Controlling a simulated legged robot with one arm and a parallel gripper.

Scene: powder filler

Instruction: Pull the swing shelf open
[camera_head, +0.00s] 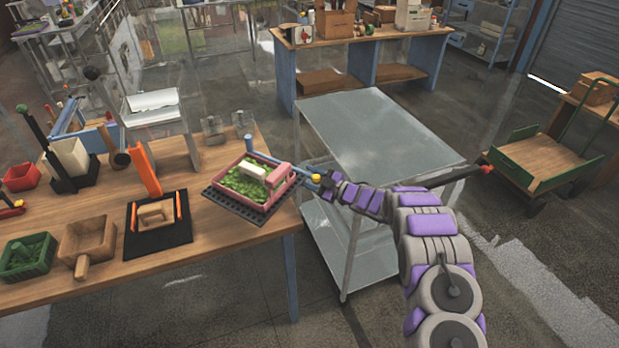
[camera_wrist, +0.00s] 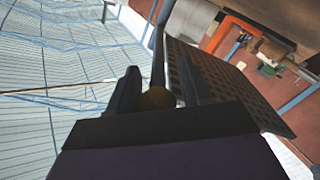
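The swing shelf is a black perforated plate (camera_head: 236,205) at the right edge of the wooden table, partly overhanging it. A pink tray (camera_head: 262,207) with green contents and a white and pink piece sits on it. A blue bar (camera_head: 280,163) ends in a yellow knob (camera_head: 316,178) beyond the table edge. My gripper (camera_head: 322,182) is at this knob. In the wrist view, the knob (camera_wrist: 157,98) fills the gap between the dark fingers of my gripper (camera_wrist: 158,85), which look shut on it. The perforated plate (camera_wrist: 225,85) appears just right of the fingers.
A grey metal cart (camera_head: 385,130) stands close right of the table, beneath and behind my arm. The table (camera_head: 210,265) holds an orange-handled tool (camera_head: 144,172), a wooden box (camera_head: 88,240) and a green basket (camera_head: 28,257). Open floor lies in front of the cart.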

